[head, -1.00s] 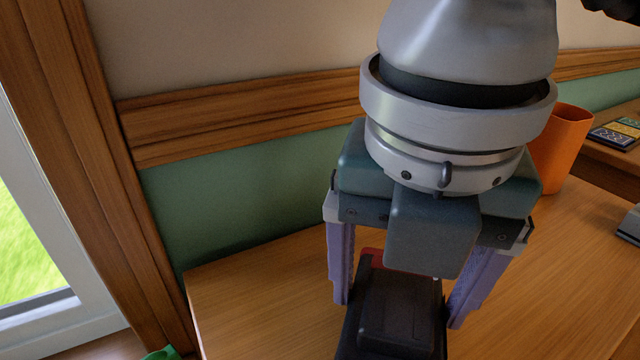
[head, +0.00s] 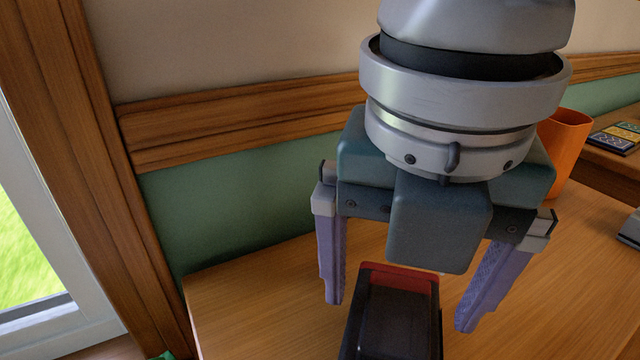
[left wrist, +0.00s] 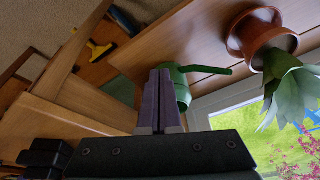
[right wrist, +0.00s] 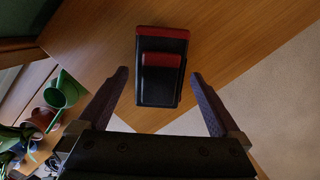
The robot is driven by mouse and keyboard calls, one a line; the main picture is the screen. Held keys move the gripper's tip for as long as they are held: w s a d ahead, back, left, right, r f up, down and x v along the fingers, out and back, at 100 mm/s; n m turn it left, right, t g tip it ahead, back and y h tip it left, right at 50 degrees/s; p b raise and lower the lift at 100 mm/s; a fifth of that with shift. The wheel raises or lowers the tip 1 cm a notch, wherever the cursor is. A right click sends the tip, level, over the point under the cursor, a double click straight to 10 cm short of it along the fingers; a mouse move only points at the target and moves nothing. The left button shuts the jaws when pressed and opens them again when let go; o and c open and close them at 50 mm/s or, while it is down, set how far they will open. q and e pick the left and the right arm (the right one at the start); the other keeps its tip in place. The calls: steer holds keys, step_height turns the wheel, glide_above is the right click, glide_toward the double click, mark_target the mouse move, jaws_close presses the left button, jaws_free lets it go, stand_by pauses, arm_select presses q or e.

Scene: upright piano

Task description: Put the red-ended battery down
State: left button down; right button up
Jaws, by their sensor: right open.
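The red-ended battery (head: 393,318) is a black block with a red end. It rests on the wooden table top (head: 262,290), and its near end is cut off by the frame in the head view. My right gripper (head: 399,312) is open, with one finger on each side of the battery and a gap on both sides. The right wrist view shows the whole battery (right wrist: 162,68) between the spread fingers, touching neither. My left gripper (left wrist: 164,72) shows only in the left wrist view, with its fingers together and nothing seen between them.
An orange cup (head: 566,150) stands behind my right gripper at the right. A green watering can (left wrist: 183,90) and a potted plant (left wrist: 262,38) show in the left wrist view. The table is bare left of the battery.

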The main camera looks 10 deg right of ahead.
mark_target(396, 322)
step_height(396, 322, up, 10)
steer(key=s+p, duration=0.1)
steer(key=shift+s+a+p, duration=0.2)
steer(key=shift+a+p, duration=0.1)
steer(key=shift+a, duration=0.05)
